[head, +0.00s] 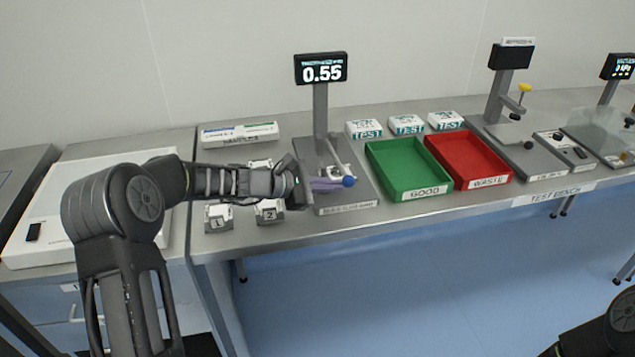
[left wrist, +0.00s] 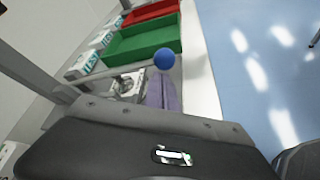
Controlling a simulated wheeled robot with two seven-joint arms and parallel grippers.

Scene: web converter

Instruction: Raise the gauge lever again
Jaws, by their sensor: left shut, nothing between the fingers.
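The thickness gauge stands on the steel bench, with a grey base (head: 347,205), a post and a black display (head: 321,68) reading 0.55. Its lever ends in a blue ball knob (head: 348,181), low over the base's front; the knob also shows in the left wrist view (left wrist: 164,59), with a thin grey rod (left wrist: 110,69) running to it. My left gripper (head: 328,185) comes in from the left, its purple fingers (left wrist: 163,93) shut and empty. The fingertips are right beside the knob; whether they touch it I cannot tell. My right gripper is out of view.
A green GOOD tray (head: 405,193) and a red WASTE tray (head: 487,182) stand right of the gauge. White TEST boxes (head: 406,125) sit behind the green tray. Numbered holders (head: 269,215) lie under and near my left wrist. More instruments (head: 515,147) stand farther right.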

